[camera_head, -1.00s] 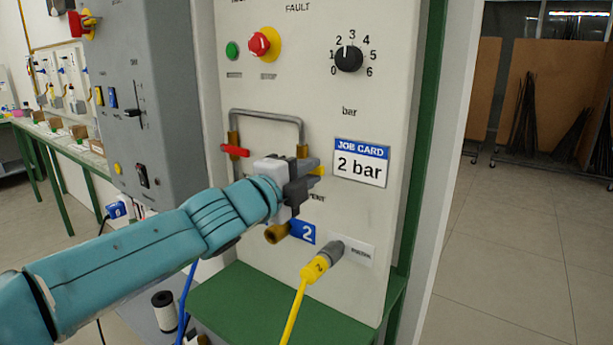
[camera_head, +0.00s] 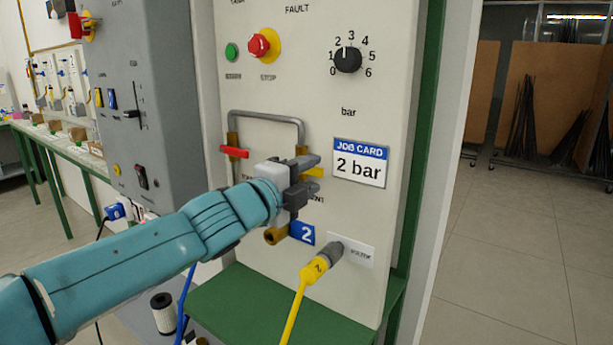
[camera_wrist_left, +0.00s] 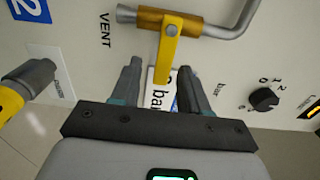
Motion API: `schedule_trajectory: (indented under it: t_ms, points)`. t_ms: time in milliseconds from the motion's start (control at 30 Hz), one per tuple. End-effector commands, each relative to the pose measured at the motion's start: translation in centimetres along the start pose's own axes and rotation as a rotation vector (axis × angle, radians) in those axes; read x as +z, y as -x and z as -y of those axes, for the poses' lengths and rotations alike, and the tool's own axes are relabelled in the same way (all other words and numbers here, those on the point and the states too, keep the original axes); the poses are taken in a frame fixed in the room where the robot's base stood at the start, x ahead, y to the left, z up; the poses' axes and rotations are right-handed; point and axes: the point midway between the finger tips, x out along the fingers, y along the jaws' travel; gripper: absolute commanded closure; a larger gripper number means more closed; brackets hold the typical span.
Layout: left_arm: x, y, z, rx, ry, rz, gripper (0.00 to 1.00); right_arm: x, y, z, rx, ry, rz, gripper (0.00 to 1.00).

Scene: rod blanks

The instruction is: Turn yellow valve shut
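The yellow valve lever (camera_wrist_left: 166,58) hangs from a brass valve body on a grey pipe in the left wrist view, roughly across the pipe. Its free end lies between the two fingers of my left gripper (camera_wrist_left: 160,88), with a visible gap to each finger. In the head view the lever's yellow end (camera_head: 315,172) shows at the tips of my left gripper (camera_head: 309,176), which is open. The gripper hides most of the valve there. My right gripper is not in view.
A red valve lever (camera_head: 235,152) sits on the pipe's left leg. A job card (camera_head: 360,163) reading "2 bar" is just right of the gripper. A yellow hose plug (camera_head: 315,270) and a brass fitting (camera_head: 276,235) are below. The knob (camera_head: 348,59) is above right.

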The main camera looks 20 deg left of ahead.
Motion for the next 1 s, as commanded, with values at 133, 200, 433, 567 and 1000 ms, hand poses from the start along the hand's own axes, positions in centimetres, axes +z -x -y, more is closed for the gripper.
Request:
schedule_trajectory:
  t_ms: [133,200,433,567,1000]
  points:
    - [0.1,0.3,0.1,-0.002,0.000,0.001,0.55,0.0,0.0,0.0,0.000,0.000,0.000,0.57]
    - [0.1,1.0,0.1,-0.003,0.001,0.002,0.55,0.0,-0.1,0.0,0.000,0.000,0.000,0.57]
    - [0.1,6.3,0.3,-0.004,0.001,0.003,0.55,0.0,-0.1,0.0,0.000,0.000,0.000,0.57]
    - [0.1,9.9,0.5,-0.003,-0.001,0.004,0.55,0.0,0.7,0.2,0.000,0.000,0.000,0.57]
    - [0.0,16.2,0.0,0.001,0.001,0.001,0.55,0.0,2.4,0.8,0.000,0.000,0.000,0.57]
